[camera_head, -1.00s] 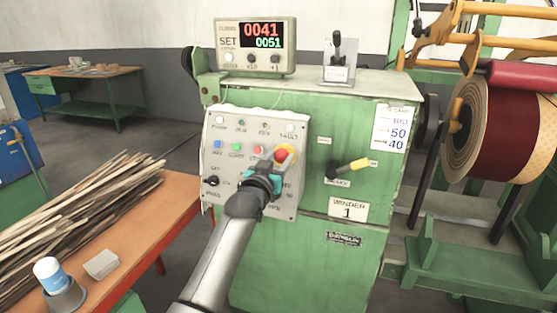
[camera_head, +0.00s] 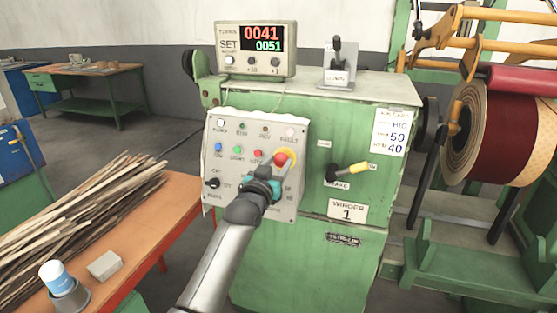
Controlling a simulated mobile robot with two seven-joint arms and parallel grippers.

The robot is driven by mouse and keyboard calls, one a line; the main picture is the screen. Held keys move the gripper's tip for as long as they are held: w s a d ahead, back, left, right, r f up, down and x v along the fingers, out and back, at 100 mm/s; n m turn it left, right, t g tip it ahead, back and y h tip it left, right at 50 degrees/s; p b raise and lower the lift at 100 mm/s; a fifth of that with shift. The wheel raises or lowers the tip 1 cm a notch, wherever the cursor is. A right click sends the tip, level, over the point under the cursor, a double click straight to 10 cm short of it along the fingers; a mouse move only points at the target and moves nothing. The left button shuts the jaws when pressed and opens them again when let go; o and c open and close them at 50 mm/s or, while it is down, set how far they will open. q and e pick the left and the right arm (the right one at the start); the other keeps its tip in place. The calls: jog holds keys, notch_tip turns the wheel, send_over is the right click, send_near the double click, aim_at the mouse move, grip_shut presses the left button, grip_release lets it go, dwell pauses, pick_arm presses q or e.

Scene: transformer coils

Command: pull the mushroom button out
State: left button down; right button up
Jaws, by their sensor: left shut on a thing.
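The red mushroom button (camera_head: 281,159) sits on a yellow backing (camera_head: 292,157) at the right of the grey control panel (camera_head: 231,163). My left gripper (camera_head: 276,163) reaches up to it from below and is shut on the button. Its fingers and wrist hide part of the button and some of the panel's lower right. I cannot tell whether the button is in or out. My right gripper is not in view.
Beside the button are small coloured push buttons (camera_head: 237,150) and a black selector (camera_head: 211,184). A yellow-handled lever (camera_head: 350,171) juts out to the right. An orange bench (camera_head: 130,252) with wood strips (camera_head: 80,225) stands at the left.

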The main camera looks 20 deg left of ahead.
pick_arm(q)
jog(key=shift+f, duration=0.1)
jog(key=c, duration=0.5)
grip_release()
jog(key=shift+s, duration=0.2)
jog(key=shift+o, duration=1)
jog(key=shift+w, duration=0.1)
jog(key=shift+s, duration=0.65)
jog(key=s+p, duration=0.2)
jog(key=s, duration=1.2)
jog(key=shift+a+p, duration=0.3)
jog(key=shift+p, duration=0.1)
